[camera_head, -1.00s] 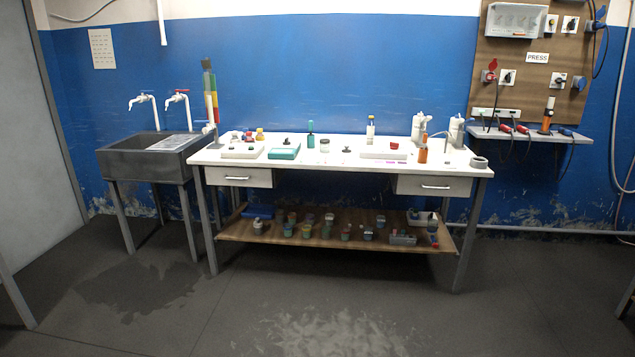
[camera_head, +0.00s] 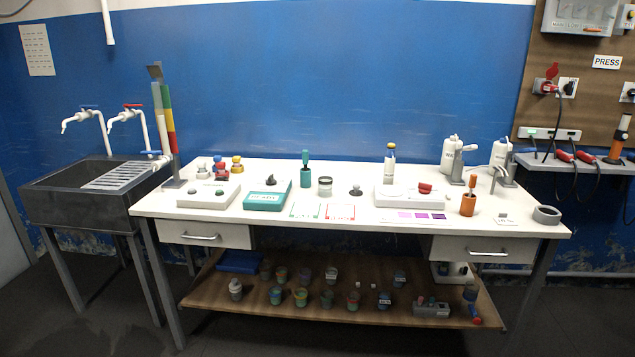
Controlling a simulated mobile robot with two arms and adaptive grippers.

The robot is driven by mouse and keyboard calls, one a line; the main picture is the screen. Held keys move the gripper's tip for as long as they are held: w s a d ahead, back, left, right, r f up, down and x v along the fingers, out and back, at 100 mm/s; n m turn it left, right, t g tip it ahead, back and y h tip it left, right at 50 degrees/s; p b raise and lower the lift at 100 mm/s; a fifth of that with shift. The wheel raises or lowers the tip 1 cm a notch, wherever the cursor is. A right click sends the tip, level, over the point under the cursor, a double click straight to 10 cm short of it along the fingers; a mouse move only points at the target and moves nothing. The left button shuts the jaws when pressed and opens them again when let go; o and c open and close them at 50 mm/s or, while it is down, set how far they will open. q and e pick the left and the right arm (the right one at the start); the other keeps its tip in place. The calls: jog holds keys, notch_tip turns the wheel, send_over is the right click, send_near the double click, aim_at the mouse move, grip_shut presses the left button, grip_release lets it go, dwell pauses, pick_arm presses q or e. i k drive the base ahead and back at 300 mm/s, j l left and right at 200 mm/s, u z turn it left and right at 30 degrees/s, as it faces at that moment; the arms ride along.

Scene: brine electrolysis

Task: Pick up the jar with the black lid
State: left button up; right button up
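A small pale jar (camera_head: 325,187) with a dark-looking top stands upright near the middle of the white table (camera_head: 330,171); it is too small to be sure that the lid is black. A small dark knob-like item (camera_head: 356,190) stands just to its right. Several small jars (camera_head: 301,297) with coloured bodies stand on the wooden lower shelf (camera_head: 235,315), and their lids are hard to make out. Neither of my grippers is in view.
A teal device (camera_head: 267,196) and teal bottle (camera_head: 305,172) stand left of the pale jar, a white device (camera_head: 408,196) to its right. Bottles (camera_head: 451,155) and an orange cup (camera_head: 468,205) are farther right. A dark sink (camera_head: 85,195) stands left. Drawers hang under the tabletop.

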aim_at(325, 183)
jog(key=i+u, duration=0.1)
jog(key=i, duration=0.5)
jog(key=i+l+u, duration=0.1)
jog(key=i, duration=0.5)
jog(key=i+l+u, duration=0.1)
jog(key=i, duration=0.5)
